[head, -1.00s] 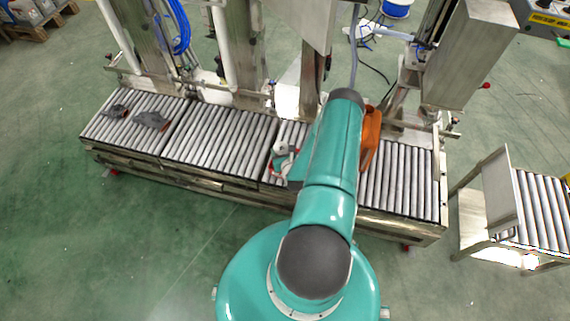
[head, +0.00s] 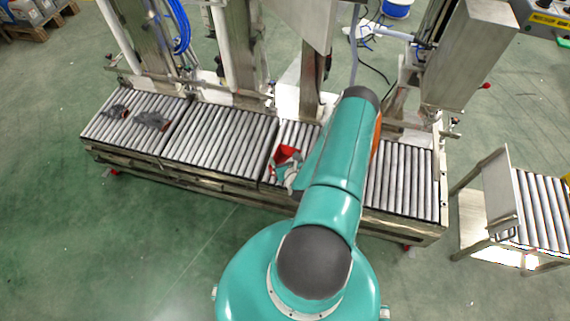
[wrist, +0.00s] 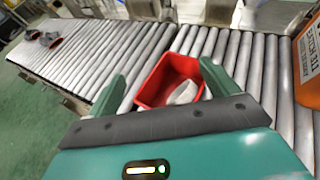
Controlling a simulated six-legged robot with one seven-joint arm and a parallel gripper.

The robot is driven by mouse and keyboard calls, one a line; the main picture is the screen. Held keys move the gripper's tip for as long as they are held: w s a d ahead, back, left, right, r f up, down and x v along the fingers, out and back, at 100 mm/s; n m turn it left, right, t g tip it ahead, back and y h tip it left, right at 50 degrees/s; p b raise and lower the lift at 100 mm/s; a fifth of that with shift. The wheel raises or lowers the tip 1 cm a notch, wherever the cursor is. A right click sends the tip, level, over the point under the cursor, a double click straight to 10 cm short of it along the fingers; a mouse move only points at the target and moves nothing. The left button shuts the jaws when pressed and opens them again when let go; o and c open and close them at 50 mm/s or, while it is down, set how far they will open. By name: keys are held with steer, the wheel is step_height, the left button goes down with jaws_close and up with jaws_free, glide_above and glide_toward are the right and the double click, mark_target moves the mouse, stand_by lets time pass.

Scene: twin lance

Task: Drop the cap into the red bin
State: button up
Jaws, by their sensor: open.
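The red bin (wrist: 150,91) stands on the roller conveyor, seen from above in the wrist view, and its red also shows in the head view (head: 288,153). A pale grey-white piece (wrist: 183,93), which looks like the cap, lies inside it towards the near right. My gripper (wrist: 163,72) is open, its two green fingers apart on either side of the bin in the picture, with nothing between them held. In the head view my arm hides part of the gripper and the bin's right side.
An orange container (wrist: 308,62) stands on the rollers to the right. Two dark grey objects (head: 118,110) (head: 151,120) lie at the conveyor's far left. Metal posts rise behind the conveyor (head: 220,140).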

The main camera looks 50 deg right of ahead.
steer(key=v, duration=0.8)
steer(key=shift+s, duration=0.1)
